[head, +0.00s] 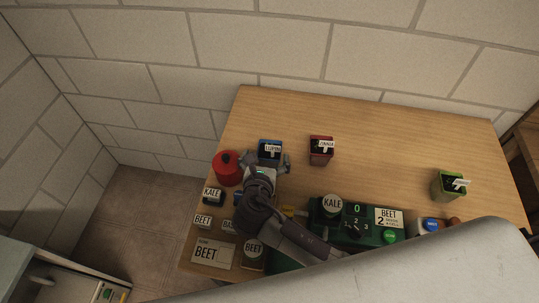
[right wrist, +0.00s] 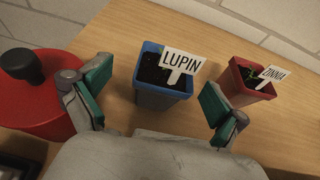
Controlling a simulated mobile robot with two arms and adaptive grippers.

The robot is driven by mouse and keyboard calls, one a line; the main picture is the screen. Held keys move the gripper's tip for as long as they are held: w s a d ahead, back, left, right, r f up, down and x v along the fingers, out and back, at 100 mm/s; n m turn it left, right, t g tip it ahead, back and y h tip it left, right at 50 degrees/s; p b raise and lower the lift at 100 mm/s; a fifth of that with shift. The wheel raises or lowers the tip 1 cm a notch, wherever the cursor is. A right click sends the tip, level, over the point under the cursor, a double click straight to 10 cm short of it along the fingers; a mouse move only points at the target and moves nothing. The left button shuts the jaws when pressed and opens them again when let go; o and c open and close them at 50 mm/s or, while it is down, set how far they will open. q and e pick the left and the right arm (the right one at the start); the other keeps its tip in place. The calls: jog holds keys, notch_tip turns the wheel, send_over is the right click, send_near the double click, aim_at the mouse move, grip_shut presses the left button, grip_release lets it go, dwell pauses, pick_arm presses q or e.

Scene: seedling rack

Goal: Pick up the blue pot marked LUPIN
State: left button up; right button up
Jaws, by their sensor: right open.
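The blue pot marked LUPIN (head: 270,148) stands upright on the wooden table, dark soil and a white label in it. It also shows in the right wrist view (right wrist: 160,98), between and just beyond the two fingers. My right gripper (head: 271,164) is open and empty, its fingers spread to either side of the pot's near side; in the right wrist view the gripper (right wrist: 152,95) shows green finger pads apart from the pot. My left gripper is not in view.
A red round can (right wrist: 38,92) with a black knob stands close left of the fingers. A red ZINNIA pot (head: 321,151) stands to the right. A green pot (head: 449,186) is farther right. A green panel (head: 375,234) and several labelled items lie near the front edge.

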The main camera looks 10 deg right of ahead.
aim_at(270, 147)
jog(key=x, duration=0.4)
jog(key=shift+w+d+f+p, duration=0.15)
jog(key=shift+d+p, duration=0.2)
jog(key=shift+p, duration=0.05)
jog(key=shift+c, duration=0.2)
jog(key=shift+c, duration=1.2)
jog(key=c, duration=1)
jog(key=shift+c, duration=0.2)
